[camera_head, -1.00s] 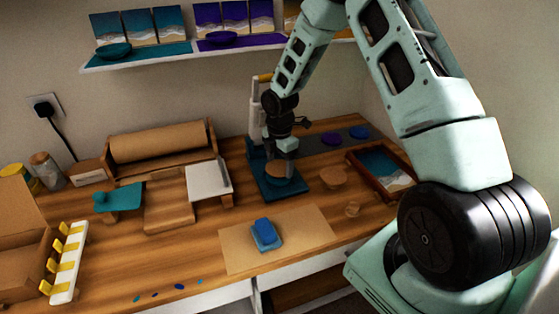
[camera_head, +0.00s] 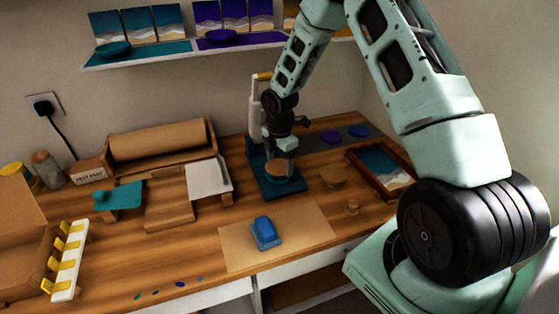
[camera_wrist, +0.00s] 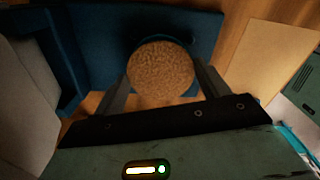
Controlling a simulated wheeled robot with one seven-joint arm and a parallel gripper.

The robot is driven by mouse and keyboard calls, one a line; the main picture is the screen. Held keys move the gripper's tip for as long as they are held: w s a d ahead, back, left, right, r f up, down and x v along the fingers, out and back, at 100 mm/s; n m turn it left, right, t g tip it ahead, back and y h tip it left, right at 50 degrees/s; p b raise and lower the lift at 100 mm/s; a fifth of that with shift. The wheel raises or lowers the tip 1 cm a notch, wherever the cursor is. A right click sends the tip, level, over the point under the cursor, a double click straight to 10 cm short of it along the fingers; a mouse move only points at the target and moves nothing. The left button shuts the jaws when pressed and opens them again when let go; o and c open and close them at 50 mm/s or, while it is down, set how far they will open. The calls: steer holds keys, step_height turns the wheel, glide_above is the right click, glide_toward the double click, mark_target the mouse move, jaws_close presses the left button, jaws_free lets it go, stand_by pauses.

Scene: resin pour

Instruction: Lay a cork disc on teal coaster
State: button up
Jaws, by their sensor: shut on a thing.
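A round cork disc (camera_head: 277,170) is between the fingers of my gripper (camera_head: 280,166), over the dark blue base plate (camera_head: 290,189) of a press-like stand. In the wrist view the cork disc (camera_wrist: 161,70) sits with a finger on each side, and my gripper (camera_wrist: 160,84) is shut on it. A dark blue rounded edge shows just beyond the disc. What lies directly under the disc is hidden, and I cannot tell whether it touches anything below.
A purple disc (camera_head: 331,137) and a blue disc (camera_head: 358,131) lie on a grey strip at the back. A framed sea tray (camera_head: 402,190), cork pieces (camera_head: 333,176) and a small wooden piece (camera_head: 352,208) are to the right. A blue block (camera_head: 265,230) lies on brown paper in front.

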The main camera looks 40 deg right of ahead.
mark_target(279, 165)
steer(key=shift+f, duration=1.2)
stand_by(2.1)
steer(key=o, duration=1)
step_height(279, 165, up, 7)
steer(key=p, duration=0.6)
steer(key=shift+r, duration=0.15)
steer(key=shift+w+r+p, duration=0.1)
steer(key=shift+r+p, duration=0.25)
steer(key=shift+r, duration=0.2)
steer(key=shift+w, duration=0.1)
